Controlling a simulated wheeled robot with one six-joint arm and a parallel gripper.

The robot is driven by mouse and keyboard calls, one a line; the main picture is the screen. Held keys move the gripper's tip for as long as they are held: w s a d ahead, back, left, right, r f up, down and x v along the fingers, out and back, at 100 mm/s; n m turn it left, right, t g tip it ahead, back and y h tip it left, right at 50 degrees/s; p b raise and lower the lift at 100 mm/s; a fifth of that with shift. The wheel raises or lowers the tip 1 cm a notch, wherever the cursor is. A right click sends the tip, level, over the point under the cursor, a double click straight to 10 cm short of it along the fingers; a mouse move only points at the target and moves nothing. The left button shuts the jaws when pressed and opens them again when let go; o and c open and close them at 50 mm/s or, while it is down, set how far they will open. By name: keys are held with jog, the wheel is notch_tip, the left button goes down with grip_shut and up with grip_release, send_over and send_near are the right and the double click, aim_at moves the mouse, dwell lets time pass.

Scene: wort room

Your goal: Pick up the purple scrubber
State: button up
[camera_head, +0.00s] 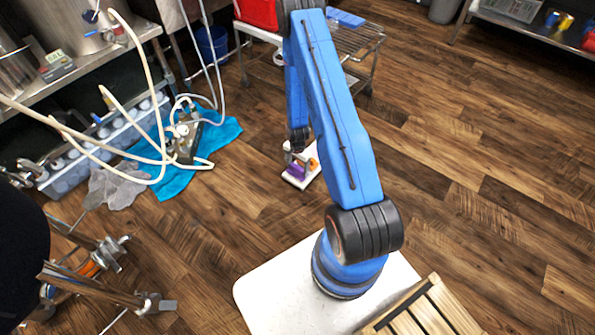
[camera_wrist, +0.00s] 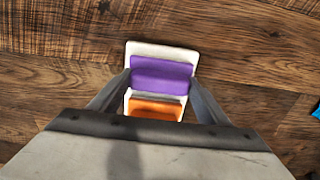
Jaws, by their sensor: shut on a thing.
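The purple scrubber (camera_wrist: 161,75) is a purple block that lies across a white piece (camera_wrist: 163,50) in the wrist view. My gripper (camera_wrist: 161,80) has one finger against each end of it and is shut on it. An orange block (camera_wrist: 155,109) sits just nearer the wrist, between the fingers, and is partly hidden by my gripper. In the head view the purple scrubber (camera_head: 295,171) is small, below my gripper (camera_head: 298,150), with the white piece (camera_head: 291,182) under it. I cannot tell whether the white piece touches the floor.
Pale hoses (camera_head: 150,110) hang at the left over a blue cloth (camera_head: 180,175) and a grey cloth (camera_head: 115,185). A slatted wooden thing (camera_head: 425,310) is at the bottom. The wooden floor at right is clear.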

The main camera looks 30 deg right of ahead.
aim_at(297, 167)
jog(key=shift+r, duration=5)
